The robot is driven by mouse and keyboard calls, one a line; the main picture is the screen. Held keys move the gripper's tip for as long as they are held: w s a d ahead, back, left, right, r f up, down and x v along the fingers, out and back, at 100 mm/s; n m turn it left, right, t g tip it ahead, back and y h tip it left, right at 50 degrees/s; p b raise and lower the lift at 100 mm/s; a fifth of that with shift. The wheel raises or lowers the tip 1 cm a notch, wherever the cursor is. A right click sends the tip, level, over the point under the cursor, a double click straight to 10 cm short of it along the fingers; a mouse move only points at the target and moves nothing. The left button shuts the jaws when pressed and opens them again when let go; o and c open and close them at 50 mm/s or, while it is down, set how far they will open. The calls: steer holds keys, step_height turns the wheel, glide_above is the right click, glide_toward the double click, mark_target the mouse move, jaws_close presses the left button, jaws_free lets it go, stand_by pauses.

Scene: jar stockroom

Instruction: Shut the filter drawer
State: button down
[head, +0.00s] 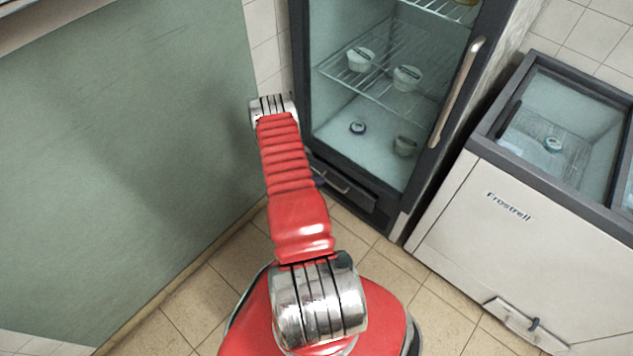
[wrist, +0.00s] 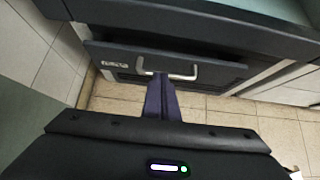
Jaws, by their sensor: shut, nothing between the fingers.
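The filter drawer is the dark drawer at the foot of the tall glass-door fridge. Its front (head: 345,187) shows in the head view, partly behind my arm. In the wrist view the drawer front (wrist: 215,75) carries a small label and a pale bar handle (wrist: 182,76). The front appears to stand a little out from the cabinet. My gripper (wrist: 160,76) is shut and empty, its fingertips at the left part of the handle; I cannot tell whether they touch. In the head view my arm mostly hides the gripper.
The tall fridge (head: 297,50) has its glass door closed, with small tubs inside. A white chest freezer (head: 490,215) with a low handle stands at right. A grey-green panel (head: 110,150) fills the left. Tiled floor (head: 440,310) is open between them.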

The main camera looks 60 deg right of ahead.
steer(key=shift+v, duration=1.3)
steer(key=shift+r, duration=0.1)
steer(key=w+a+r+m, duration=0.15)
steer(key=w+r, duration=0.25)
steer(key=r, duration=0.6)
steer(key=w+a+r+m, duration=0.1)
steer(key=w+r+m, duration=0.25)
steer(key=r, duration=0.75)
steer(key=w+a+r+m, duration=0.1)
steer(key=w+r, duration=0.4)
steer(key=r, duration=0.5)
steer(key=w+a+r+m, duration=0.2)
steer(key=a+r+m, duration=0.1)
steer(key=a+r, duration=0.6)
steer(key=s+a+r+m+t+y, duration=0.3)
steer(key=a+r+m, duration=0.1)
steer(key=a+r, duration=1.25)
steer(key=s+a+r+t+y, duration=0.1)
steer(key=s+a+r+y, duration=0.1)
steer(key=a, duration=0.5)
steer(key=s+a+r+m+t+y, duration=0.1)
steer(key=s+a, duration=0.3)
steer(key=a, duration=0.4)
steer(key=s+a+r+m+t+y, duration=0.1)
steer(key=s+a+r+t+y, duration=0.2)
steer(key=a, duration=0.5)
steer(key=shift+s+r, duration=0.4)
steer(key=shift+s, duration=0.15)
